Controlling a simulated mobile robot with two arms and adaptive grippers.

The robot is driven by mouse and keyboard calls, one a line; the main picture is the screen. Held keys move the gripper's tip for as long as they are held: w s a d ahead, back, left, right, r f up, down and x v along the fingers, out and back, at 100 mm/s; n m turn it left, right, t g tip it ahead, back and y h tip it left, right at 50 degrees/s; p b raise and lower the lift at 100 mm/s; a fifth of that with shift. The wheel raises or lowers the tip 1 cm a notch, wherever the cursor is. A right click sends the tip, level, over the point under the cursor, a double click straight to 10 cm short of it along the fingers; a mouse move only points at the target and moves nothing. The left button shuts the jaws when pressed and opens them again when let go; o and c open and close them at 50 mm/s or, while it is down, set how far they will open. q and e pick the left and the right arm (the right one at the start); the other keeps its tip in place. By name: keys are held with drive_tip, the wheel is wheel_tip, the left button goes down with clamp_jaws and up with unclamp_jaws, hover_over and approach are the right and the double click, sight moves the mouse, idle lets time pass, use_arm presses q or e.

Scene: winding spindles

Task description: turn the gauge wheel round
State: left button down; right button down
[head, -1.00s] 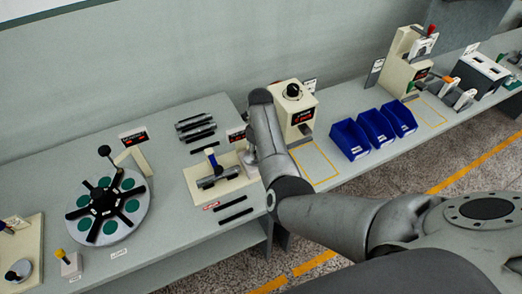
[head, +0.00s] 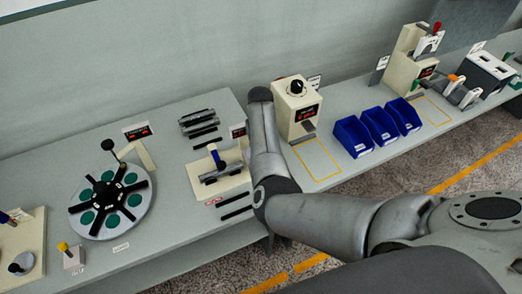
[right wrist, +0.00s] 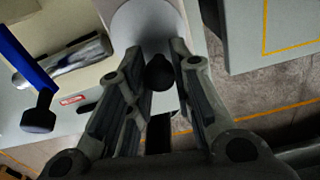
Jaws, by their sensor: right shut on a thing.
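The gauge wheel (right wrist: 146,20) is a pale round disc with a black knob (right wrist: 160,72) at its edge, at the top middle of the right wrist view. My right gripper (right wrist: 166,84) has its two fingers on either side of this knob and is shut on it. In the head view my right arm covers the wheel and the gripper. The cream fixture (head: 235,182) beside it carries a grey cylinder (right wrist: 68,62) and a blue lever (right wrist: 25,62) with a black end. My left gripper is out of view.
A round indexing table (head: 143,207) with a black star stands left. A cream box with a black dial (head: 297,112) stands just right of my arm. Blue bins (head: 352,138) lie further right. Dark bars (head: 237,213) lie close to the fixture's front.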

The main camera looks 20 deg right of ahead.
drive_tip(key=shift+w+d+r, duration=0.1)
drive_tip(key=shift+w+r, duration=0.1)
drive_tip(key=shift+r, duration=0.05)
drive_tip(key=c, duration=1.3)
unclamp_jaws()
drive_tip(key=shift+o, duration=0.2)
drive_tip(key=shift+f, duration=0.15)
drive_tip(key=shift+s, duration=0.1)
